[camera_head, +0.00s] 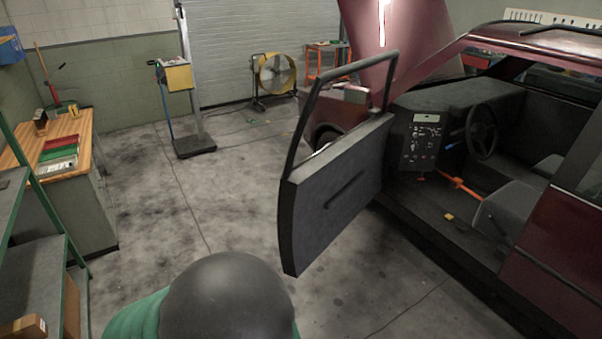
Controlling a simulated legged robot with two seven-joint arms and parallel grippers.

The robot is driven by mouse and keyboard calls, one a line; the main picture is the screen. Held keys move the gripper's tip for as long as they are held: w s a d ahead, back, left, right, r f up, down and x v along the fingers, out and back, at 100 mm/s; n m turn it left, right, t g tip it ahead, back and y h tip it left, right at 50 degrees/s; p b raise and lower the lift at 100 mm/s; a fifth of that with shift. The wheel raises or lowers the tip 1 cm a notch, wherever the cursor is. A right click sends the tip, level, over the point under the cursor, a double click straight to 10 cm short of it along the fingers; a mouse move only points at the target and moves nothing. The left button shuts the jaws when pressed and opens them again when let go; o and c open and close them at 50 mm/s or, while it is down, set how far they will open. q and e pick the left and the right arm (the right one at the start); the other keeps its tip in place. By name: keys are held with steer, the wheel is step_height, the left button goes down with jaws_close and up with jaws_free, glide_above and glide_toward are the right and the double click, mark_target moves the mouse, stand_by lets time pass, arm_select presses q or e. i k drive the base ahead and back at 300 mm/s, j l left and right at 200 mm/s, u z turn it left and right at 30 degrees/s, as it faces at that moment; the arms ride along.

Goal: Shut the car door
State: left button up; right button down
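The car door (336,190) stands wide open in the middle of the view, its dark inner panel and empty window frame facing me. It swings out from the front of the door opening of a dark red car (560,240). Through the opening I see the dashboard, a steering wheel (483,132) and a seat. A dark rounded shape with green below it, likely part of my own body, fills the bottom centre, apart from the door in the picture. Neither of my grippers shows in the view.
A workbench (85,145) with books and a green shelf rack (40,240) stand at the left. A yellow fan (275,74) and a post on a black base (194,144) stand at the back. The concrete floor (180,220) left of the door is clear.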

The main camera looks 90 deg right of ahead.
mark_target(319, 197)
steer(key=z, duration=0.95)
steer(key=i+z, duration=0.1)
steer(key=z, duration=0.8)
steer(key=i+z, duration=0.1)
steer(key=z, duration=0.85)
steer(key=i+j+z, duration=0.6)
steer(key=i, duration=0.3)
steer(key=i+j+z, duration=0.15)
steer(key=i+j, duration=0.25)
